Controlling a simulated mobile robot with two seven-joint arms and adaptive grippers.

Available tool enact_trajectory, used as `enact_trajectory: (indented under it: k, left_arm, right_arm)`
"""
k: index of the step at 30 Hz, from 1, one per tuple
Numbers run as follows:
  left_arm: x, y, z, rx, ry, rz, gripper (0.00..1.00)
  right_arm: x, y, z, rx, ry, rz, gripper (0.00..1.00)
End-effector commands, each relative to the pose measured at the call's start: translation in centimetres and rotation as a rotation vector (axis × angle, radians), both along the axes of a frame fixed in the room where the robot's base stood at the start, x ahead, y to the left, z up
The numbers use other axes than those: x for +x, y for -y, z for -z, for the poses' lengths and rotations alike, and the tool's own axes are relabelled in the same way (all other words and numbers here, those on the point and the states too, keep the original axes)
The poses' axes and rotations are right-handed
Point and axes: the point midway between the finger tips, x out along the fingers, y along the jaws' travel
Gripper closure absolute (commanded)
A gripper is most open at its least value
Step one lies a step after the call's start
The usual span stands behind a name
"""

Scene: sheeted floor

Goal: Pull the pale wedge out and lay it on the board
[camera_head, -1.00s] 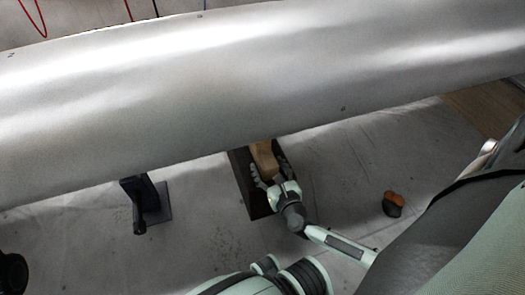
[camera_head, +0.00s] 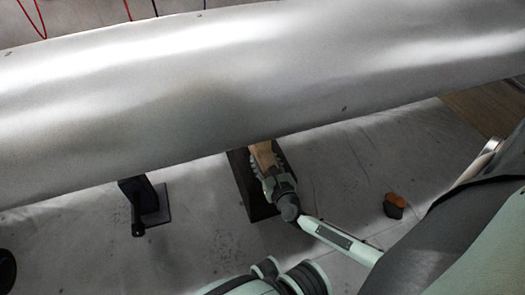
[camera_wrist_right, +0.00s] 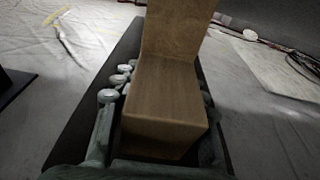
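The pale wedge (camera_head: 265,156) is a wood-coloured block whose far end goes out of sight under the big silver body. In the right wrist view the wedge (camera_wrist_right: 165,95) fills the middle, its near end facing me. My right gripper (camera_head: 267,165) has its fingers on either side of the wedge. In the wrist view the left finger's round pads lie close along its side; the right finger is mostly hidden behind it. I cannot tell whether they press on it. The dark board (camera_head: 257,208) lies beneath wedge and gripper. My left gripper is not in view.
The large silver cylinder-like body (camera_head: 250,90) spans the view above the wedge and limits room overhead. A dark stand with a handle (camera_head: 146,202) is to the left. A small orange and dark object (camera_head: 394,205) lies right. Sheeted floor between them is clear.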

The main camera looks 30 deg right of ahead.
Motion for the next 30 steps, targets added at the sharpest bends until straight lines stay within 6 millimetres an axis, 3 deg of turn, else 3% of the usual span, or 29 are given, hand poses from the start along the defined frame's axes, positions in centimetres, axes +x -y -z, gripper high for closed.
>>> enact_trajectory:
  k: [4,30]
  left_arm:
    - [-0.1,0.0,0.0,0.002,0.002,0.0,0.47]
    - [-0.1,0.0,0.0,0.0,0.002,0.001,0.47]
  right_arm:
    - [0.0,0.0,0.0,0.0,0.0,0.0,0.87]
    - [-2.2,-0.5,-0.1,0.0,0.001,0.0,0.87]
